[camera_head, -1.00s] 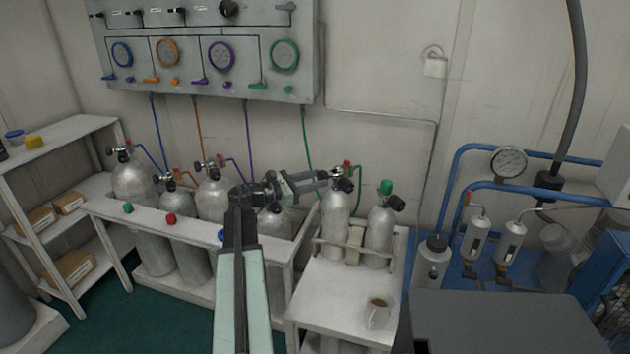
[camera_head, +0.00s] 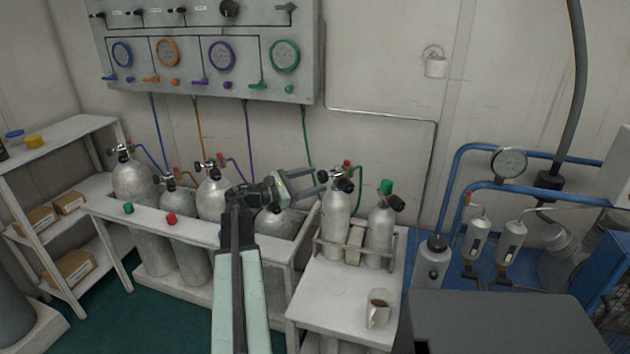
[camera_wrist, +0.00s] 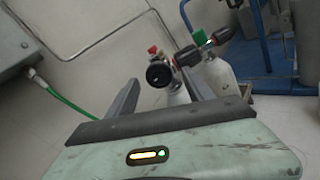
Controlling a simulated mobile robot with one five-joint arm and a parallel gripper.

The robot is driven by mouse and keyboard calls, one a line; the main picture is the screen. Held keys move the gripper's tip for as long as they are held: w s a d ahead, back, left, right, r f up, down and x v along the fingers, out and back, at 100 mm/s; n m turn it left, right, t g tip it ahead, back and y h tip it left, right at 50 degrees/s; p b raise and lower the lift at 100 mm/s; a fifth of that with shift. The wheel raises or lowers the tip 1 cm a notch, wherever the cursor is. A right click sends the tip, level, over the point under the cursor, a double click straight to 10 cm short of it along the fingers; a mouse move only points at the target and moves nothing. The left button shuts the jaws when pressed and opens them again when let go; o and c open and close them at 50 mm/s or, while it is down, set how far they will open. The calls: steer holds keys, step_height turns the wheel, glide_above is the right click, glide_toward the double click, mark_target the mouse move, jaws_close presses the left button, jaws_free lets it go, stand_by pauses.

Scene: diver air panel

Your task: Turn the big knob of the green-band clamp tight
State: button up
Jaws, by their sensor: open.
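The green-band clamp sits on top of a silver cylinder (camera_head: 335,222) in the small rack, where the green hose (camera_head: 307,140) comes down. Its big black knob (camera_head: 344,185) faces my gripper and also shows in the wrist view (camera_wrist: 158,74). A small red cap shows just above it. My gripper (camera_head: 319,183) is open and empty, just left of the knob. In the wrist view the knob appears between my two fingertips (camera_wrist: 160,80), farther out than they are; I see no contact. A green band on the clamp is too small to make out.
A second cylinder (camera_head: 380,232) with a green-topped valve stands close on the right. A mug (camera_head: 378,308) is on the white table (camera_head: 330,300) in front. Several cylinders stand in the long rack to the left. The gauge panel (camera_head: 305,85) hangs above.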

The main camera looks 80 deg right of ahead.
steer(key=v, duration=0.7)
